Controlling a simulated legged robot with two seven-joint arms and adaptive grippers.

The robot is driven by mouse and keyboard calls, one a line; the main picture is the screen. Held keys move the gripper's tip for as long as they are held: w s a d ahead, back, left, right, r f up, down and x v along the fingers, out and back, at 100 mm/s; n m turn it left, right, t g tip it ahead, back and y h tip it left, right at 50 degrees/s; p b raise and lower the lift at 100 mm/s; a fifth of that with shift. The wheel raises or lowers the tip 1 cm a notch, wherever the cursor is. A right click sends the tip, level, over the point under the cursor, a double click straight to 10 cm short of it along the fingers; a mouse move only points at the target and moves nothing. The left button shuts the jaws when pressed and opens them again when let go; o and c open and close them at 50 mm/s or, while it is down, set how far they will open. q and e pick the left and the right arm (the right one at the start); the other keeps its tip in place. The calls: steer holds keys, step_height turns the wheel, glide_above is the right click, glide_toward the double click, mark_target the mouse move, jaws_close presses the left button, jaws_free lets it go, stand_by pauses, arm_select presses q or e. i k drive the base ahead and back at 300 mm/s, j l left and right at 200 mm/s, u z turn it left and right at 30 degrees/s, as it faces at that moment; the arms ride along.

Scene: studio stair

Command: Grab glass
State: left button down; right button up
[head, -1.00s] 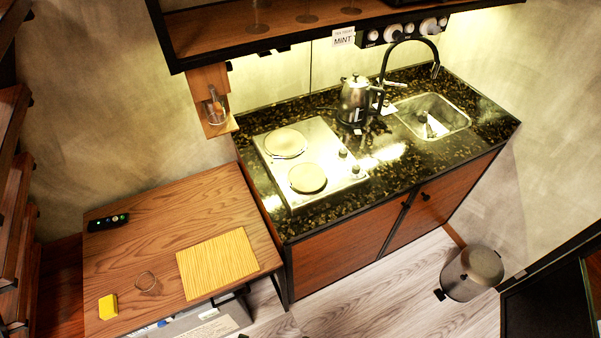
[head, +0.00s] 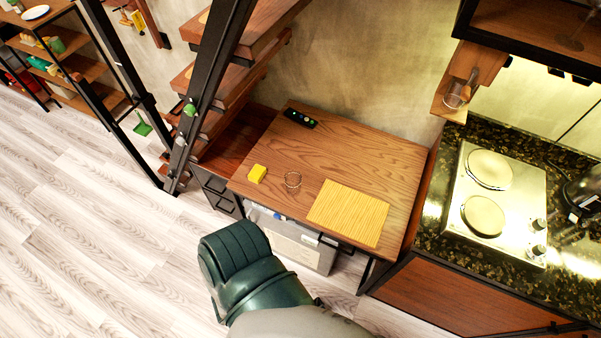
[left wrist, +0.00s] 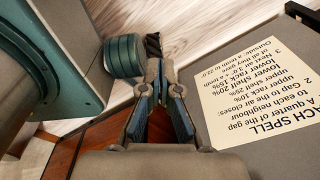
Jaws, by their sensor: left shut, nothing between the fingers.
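The glass is not in that wrist view. In the head view a dark green link of my arm is below the table's front edge, and no gripper fingers show there. My right gripper is in neither view.
The wooden table (head: 370,160) also holds a black remote (head: 300,118) at the back. Dark posts and stair treads rise at its left. A counter with a hob (head: 492,205) is at right. A printed sheet (left wrist: 262,90) is close to my left gripper.

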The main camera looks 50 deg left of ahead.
mark_target(293, 178)
steer(key=u, duration=1.9)
